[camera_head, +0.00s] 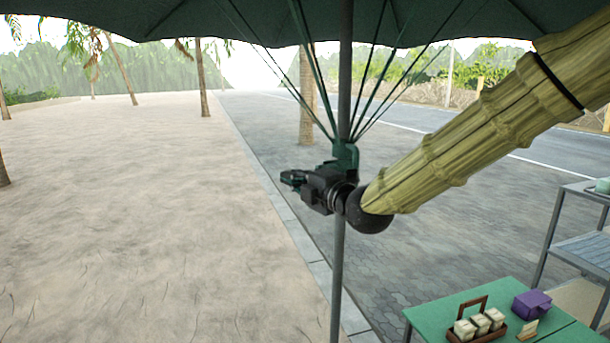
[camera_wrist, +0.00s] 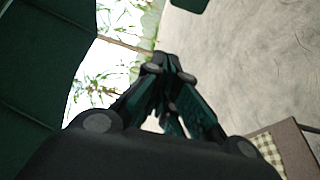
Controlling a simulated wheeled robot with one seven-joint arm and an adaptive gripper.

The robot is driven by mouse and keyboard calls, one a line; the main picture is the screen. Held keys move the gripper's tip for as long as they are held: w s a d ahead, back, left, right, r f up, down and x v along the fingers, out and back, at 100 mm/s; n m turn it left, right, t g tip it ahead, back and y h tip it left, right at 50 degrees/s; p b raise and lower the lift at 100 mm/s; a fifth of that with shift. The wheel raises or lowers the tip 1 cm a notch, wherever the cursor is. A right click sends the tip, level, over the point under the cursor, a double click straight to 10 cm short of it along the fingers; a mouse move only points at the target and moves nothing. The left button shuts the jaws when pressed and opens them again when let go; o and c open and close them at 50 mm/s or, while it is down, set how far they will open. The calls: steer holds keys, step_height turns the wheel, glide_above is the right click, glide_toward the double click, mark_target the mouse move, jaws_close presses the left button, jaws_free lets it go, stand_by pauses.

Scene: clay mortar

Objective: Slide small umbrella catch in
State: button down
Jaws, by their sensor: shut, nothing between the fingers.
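The umbrella's dark green canopy (camera_head: 220,18) spreads open across the top of the head view. Its grey pole (camera_head: 346,80) stands upright, with thin ribs running down to a green runner (camera_head: 345,155). The small catch cannot be made out; my wrist and gripper cover part of the pole just below the runner. My gripper (camera_head: 289,179) points left, its tips left of the pole. In the wrist view my gripper (camera_wrist: 167,63) has its fingers together and empty. Canopy cloth (camera_wrist: 40,60) fills that view's left side.
A green table (camera_head: 430,315) at lower right holds a brown carrier (camera_head: 478,333) of pale blocks and a purple box (camera_head: 531,304). A metal shelf (camera_head: 565,205) stands at the right edge. Open sand lies left; palm trunks (camera_head: 202,80) stand farther back.

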steer(key=shift+w+d+p, duration=0.3)
steer(key=shift+d+p, duration=0.25)
steer(key=shift+d, duration=0.4)
steer(key=shift+w+d+p, duration=0.25)
steer(key=shift+d+p, duration=0.25)
steer(key=shift+d, duration=0.45)
steer(key=shift+d, duration=0.15)
